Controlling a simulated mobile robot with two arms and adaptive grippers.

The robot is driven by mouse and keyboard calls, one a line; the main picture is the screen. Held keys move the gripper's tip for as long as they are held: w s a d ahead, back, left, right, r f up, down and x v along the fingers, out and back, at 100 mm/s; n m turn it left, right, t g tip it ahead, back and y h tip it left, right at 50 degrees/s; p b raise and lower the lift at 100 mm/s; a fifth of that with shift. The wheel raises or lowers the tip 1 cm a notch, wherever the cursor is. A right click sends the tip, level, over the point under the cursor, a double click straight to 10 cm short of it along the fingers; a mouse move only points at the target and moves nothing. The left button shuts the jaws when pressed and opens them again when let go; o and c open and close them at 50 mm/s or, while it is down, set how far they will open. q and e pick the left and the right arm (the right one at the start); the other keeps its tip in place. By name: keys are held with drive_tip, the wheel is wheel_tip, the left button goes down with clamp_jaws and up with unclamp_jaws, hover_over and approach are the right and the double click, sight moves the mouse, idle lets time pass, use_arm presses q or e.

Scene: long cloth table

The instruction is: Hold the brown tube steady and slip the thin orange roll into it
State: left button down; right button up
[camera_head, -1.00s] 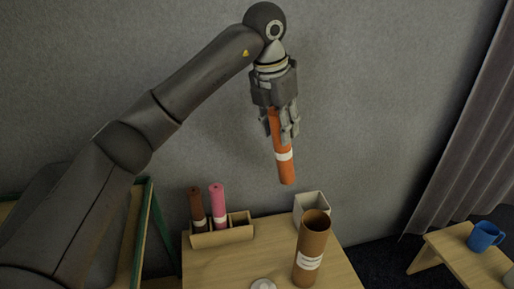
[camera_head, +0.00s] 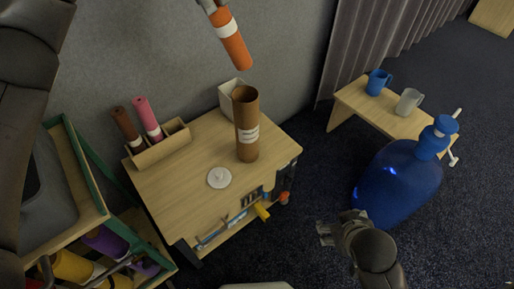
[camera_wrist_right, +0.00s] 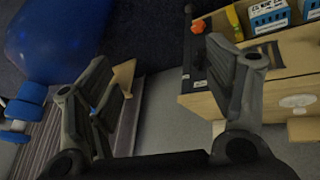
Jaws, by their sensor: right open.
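The brown tube (camera_head: 247,147), with a white label, stands upright and open-topped on the wooden cabinet (camera_head: 185,190) in the head view. The thin orange roll (camera_head: 235,50), with a white band, hangs slightly tilted above the tube and apart from it. My left gripper (camera_head: 208,5) holds the roll's upper part; only a bit of its fingers shows at the top edge. My right gripper (camera_head: 326,233) is open and empty, low and to the right of the cabinet, away from the tube. Its spread fingers also show in the right wrist view (camera_wrist_right: 160,60), where I cannot make out the tube.
A wooden holder (camera_head: 160,150) with a dark brown and a pink roll, a white box (camera_head: 229,97) and a white disc (camera_head: 219,178) share the cabinet top. A large blue bottle (camera_head: 395,190) stands right, before a low table (camera_head: 350,105) with two mugs.

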sight(251, 145)
drive_tip(key=w+d+r+n+t+h, duration=0.2)
drive_tip(key=w+d+n+t+h, duration=0.15)
drive_tip(key=w+d+h, duration=0.35)
drive_tip(key=w+a+r+n+t+y, duration=0.1)
drive_tip(key=w+a+r+n+t, duration=0.55)
drive_tip(key=w+n, duration=0.25)
drive_tip(key=w+a+f+n+y, duration=0.1)
drive_tip(key=a+f+n+y, duration=0.1)
drive_tip(key=a+n+y, duration=0.2)
drive_tip(key=w+a+f+n+y, duration=0.2)
drive_tip(key=a+n+y, duration=0.3)
drive_tip(key=a+n, duration=0.4)
drive_tip(key=w+a+f+n+t+y, duration=0.1)
drive_tip(key=a+f+n+y, duration=0.3)
drive_tip(key=n, duration=0.8)
drive_tip(key=shift+w+a+y, duration=0.15)
drive_tip(key=shift+w+a, duration=0.1)
drive_tip(key=shift+a, duration=0.45)
drive_tip(key=shift+w+a+y, duration=0.15)
drive_tip(key=shift+w+a, duration=0.1)
drive_tip(key=shift+a, duration=0.45)
drive_tip(key=shift+w+a, duration=0.15)
drive_tip(key=shift+w, duration=0.05)
drive_tip(key=x, duration=1.1)
drive_tip(key=shift+w+a, duration=0.1)
drive_tip(key=shift+w, duration=0.1)
